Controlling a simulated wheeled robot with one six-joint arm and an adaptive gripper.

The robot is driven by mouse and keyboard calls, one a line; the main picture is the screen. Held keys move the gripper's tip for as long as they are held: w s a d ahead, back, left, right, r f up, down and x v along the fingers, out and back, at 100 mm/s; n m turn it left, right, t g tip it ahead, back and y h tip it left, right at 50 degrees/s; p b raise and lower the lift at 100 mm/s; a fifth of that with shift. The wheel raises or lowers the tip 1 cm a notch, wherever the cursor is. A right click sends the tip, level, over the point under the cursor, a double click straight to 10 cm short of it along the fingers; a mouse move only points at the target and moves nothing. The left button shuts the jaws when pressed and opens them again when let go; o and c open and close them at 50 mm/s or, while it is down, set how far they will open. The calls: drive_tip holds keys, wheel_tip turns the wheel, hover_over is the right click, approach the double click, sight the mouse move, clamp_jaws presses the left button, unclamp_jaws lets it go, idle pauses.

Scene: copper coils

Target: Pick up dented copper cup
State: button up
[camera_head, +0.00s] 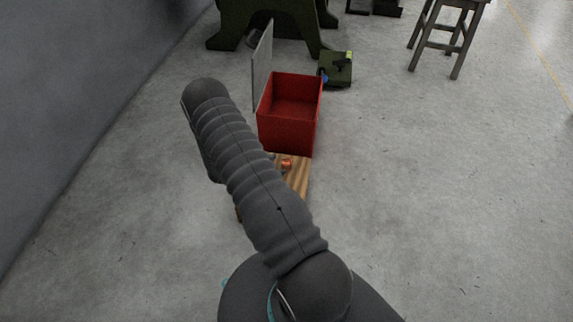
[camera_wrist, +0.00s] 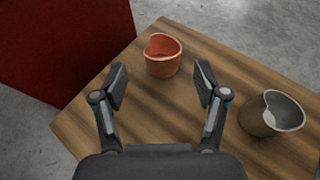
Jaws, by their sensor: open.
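A copper cup (camera_wrist: 163,58) with a dip in its rim stands upright on a wooden board (camera_wrist: 150,112) in the wrist view. It also shows small in the head view (camera_head: 286,164), beside my arm. My gripper (camera_wrist: 161,88) is open and empty. In the wrist view its two fingers point toward the cup, one to each side, with the cup just beyond the fingertips. I cannot tell how high the gripper is above the board. The gripper is hidden in the head view.
A grey metal cup (camera_wrist: 271,114) stands on the board right of my gripper. A red box (camera_head: 290,130) is at the board's far end, with an upright grey panel (camera_head: 262,68) beside it. A green machine (camera_head: 336,70) and a stool (camera_head: 447,35) stand farther back. The floor at right is clear.

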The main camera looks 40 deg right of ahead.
sight(286, 164)
drive_tip(key=x, duration=0.5)
drive_tip(key=c, duration=1.2)
